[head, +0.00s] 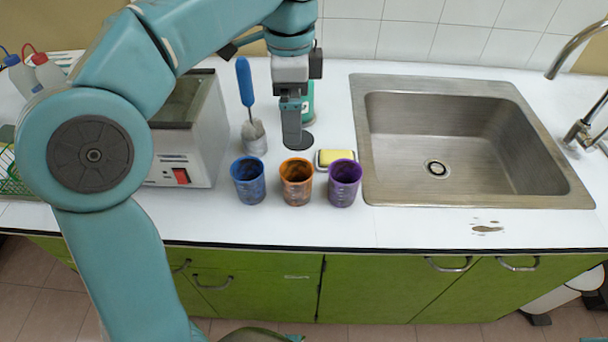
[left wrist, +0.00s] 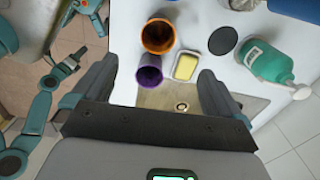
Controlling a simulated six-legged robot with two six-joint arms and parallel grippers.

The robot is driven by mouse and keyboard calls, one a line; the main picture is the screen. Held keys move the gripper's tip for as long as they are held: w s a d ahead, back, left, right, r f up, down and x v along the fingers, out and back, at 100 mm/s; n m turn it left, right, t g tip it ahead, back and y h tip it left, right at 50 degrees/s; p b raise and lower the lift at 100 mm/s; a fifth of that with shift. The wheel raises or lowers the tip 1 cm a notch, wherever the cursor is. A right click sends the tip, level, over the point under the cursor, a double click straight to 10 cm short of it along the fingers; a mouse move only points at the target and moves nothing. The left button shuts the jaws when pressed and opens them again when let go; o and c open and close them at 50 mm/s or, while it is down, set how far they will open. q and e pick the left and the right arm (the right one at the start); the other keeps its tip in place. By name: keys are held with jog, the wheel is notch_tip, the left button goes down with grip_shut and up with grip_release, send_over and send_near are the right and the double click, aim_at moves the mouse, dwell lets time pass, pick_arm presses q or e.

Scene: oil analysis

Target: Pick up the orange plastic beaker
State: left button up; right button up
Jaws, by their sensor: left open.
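The orange beaker (head: 296,184) stands upright on the white counter, between the blue beaker (head: 248,182) and the purple beaker (head: 345,185). In the left wrist view the orange beaker (left wrist: 158,36) shows its open mouth near the top, with the purple beaker (left wrist: 149,80) below it. My left gripper (head: 296,143) points down, above and just behind the orange beaker in the head view. Its fingers (left wrist: 158,68) are spread wide in the wrist view, with nothing held between them.
A yellow sponge (head: 336,157) lies behind the purple beaker. A blue-handled brush (head: 246,85) stands in a cup behind the blue beaker. A teal bottle (left wrist: 270,62) is near the sponge. The steel sink (head: 460,193) is at right, a grey machine (head: 205,130) at left.

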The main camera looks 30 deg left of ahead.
pick_arm(q)
jog(key=b, duration=0.3)
send_near(296, 173)
jog(key=s+d+f, duration=0.1)
jog(key=s, duration=0.1)
jog(key=shift+s+d+f, duration=0.25)
jog(key=shift+s+f, duration=0.1)
jog(key=shift+f, duration=0.25)
jog(key=f, duration=0.3)
jog(key=f+b, duration=0.1)
jog(key=shift+w+d+f, duration=0.15)
jog(key=shift+w+f, duration=0.1)
jog(key=shift+s, duration=0.1)
jog(key=c, duration=1)
